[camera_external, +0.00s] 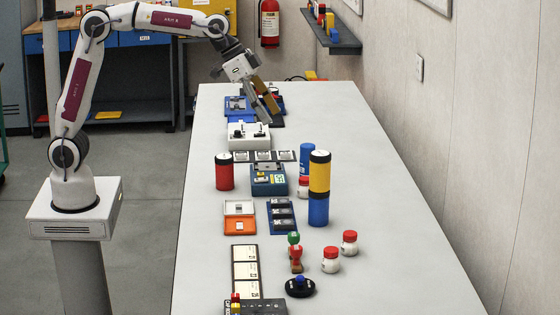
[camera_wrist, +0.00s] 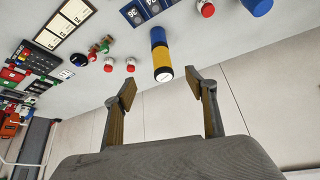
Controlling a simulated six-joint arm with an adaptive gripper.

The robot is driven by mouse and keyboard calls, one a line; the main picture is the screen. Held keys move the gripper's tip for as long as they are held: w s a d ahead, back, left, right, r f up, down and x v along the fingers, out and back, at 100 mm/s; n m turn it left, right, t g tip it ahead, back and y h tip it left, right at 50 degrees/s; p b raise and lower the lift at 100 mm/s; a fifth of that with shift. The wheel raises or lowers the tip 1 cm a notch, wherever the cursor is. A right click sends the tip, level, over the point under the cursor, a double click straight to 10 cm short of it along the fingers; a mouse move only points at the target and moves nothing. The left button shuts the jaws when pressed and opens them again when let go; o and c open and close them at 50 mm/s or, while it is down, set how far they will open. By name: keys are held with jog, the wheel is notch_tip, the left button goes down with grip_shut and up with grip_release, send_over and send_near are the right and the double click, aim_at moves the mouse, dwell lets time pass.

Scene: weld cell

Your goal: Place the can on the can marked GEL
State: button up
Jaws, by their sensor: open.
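A yellow can (camera_external: 319,176) with a black band at its top stands upright on a blue can (camera_external: 318,211), right of the table's middle. In the wrist view the yellow can (camera_wrist: 162,66) and the blue can under it (camera_wrist: 158,37) show beyond my fingertips. A red can (camera_external: 224,172) with black ends stands at the left, and another blue can (camera_external: 307,154) stands behind the stack. No GEL marking is readable. My gripper (camera_external: 269,107) is open and empty over the far part of the table, apart from the stack; its spread fingers show in the wrist view (camera_wrist: 161,91).
White jars with red lids (camera_external: 331,260) stand near the stack. Trays and devices line the table's left and middle, including an orange tray (camera_external: 239,226) and a white device (camera_external: 248,136) below my gripper. The table's right side (camera_external: 390,230) is clear, with a wall beyond.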

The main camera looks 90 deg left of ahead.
jog(key=s+a+n+y, duration=0.1)
jog(key=s+a, duration=0.1)
jog(key=s, duration=0.8)
jog(key=s+a+n, duration=0.1)
jog(key=s+a, duration=0.2)
jog(key=s, duration=0.8)
jog(key=s+a+f, duration=0.1)
jog(key=s+f, duration=0.2)
jog(key=s, duration=0.5)
jog(key=s+a+f+n+y, duration=0.1)
jog(key=s+f, duration=0.2)
jog(key=s, duration=0.5)
jog(key=shift+a+f+n, duration=0.2)
jog(key=shift+f+n, duration=0.1)
jog(key=shift+f, duration=0.1)
